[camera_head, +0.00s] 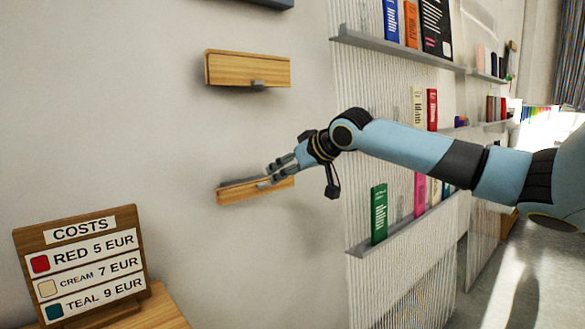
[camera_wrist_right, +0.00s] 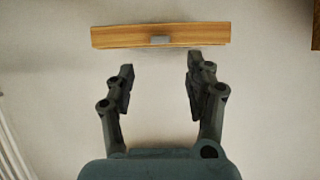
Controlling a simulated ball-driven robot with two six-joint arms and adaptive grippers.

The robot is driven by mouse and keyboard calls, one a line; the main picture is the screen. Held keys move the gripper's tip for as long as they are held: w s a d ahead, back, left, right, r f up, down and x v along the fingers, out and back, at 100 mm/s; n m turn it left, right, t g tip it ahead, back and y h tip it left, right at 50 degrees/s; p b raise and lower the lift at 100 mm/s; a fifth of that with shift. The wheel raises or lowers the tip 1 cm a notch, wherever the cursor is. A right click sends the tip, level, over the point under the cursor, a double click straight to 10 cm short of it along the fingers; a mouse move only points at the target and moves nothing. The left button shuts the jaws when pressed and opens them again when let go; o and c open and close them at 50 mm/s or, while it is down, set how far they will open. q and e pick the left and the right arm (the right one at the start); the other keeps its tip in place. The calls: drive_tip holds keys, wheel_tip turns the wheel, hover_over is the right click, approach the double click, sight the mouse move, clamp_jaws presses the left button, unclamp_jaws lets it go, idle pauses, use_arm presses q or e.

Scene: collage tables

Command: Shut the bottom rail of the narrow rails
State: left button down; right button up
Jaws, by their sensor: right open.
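The bottom narrow rail (camera_head: 232,193) is a light wooden piece on the wall. It looks thinner than the wooden rail above it (camera_head: 240,68), and a dark strip shows along its top. My left gripper is not in view.
A price board (camera_head: 82,262) stands on a wooden surface (camera_head: 150,305) at lower left. Grey book shelves (camera_head: 395,45) on a ribbed panel are at right, with a green book (camera_head: 379,213) near my right arm. The wall left of the rails is bare.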

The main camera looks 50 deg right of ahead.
drive_tip(key=shift+v, duration=1.3)
